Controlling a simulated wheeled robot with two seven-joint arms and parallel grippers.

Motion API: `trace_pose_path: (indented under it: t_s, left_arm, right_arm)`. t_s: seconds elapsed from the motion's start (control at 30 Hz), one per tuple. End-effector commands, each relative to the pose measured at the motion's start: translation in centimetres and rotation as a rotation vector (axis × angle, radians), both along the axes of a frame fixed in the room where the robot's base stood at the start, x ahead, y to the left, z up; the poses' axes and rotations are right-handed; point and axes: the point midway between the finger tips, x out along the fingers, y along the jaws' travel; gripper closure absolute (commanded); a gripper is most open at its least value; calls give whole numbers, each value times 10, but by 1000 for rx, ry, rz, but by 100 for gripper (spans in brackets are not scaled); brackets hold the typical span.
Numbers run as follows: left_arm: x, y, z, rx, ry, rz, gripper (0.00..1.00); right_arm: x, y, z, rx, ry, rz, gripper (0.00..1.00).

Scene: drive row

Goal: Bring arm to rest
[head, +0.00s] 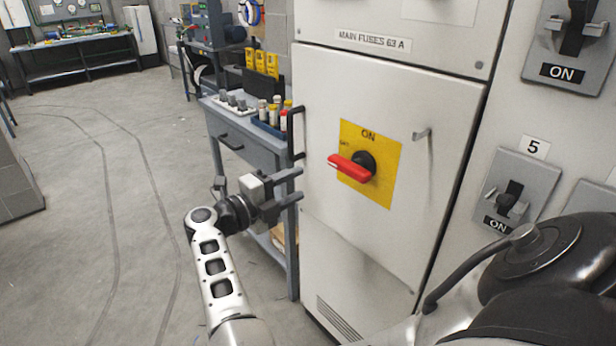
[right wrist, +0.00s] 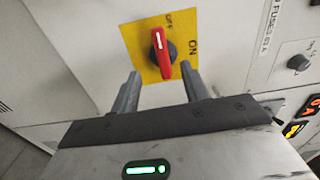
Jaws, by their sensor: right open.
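The handle sits on a black hub on a yellow plate (head: 381,189) marked ON at the top. It lies sideways, its free end toward the left. In the right wrist view the red handle (right wrist: 161,45) shows beyond the open fingers (right wrist: 161,72), apart from them.
A grey-blue workbench (head: 250,128) with bottles and yellow boxes (head: 262,61) stands left of the cabinet, close behind my gripper. A black door handle (head: 297,132) sticks out nearby. Lever switches (head: 508,195) are at the right. The floor (head: 85,190) at the left is clear.

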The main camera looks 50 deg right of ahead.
Motion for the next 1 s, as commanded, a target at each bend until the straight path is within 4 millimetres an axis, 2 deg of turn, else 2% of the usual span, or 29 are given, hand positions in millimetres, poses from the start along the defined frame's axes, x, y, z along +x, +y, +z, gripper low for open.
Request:
trace_pose_path:
  t_s: [0.1,0.23,0.8,0.93,1.0]
  left_arm:
    - [-1,0,-2,0,4,-1,100]
    - [-1,0,-2,1,5,-1,100]
    - [-1,-1,0,-1,-1,-4,100]
    - [7,2,1,-2,-10,3,100]
    - [15,6,0,-4,-15,13,100]
  right_arm:
    - [-1,12,-1,0,0,-5,55]
    - [-2,17,0,-1,0,-7,55]
    - [-2,17,1,-4,0,-6,55]
    - [4,5,12,-95,26,62,55]
    - [13,-5,29,-221,72,161,55]
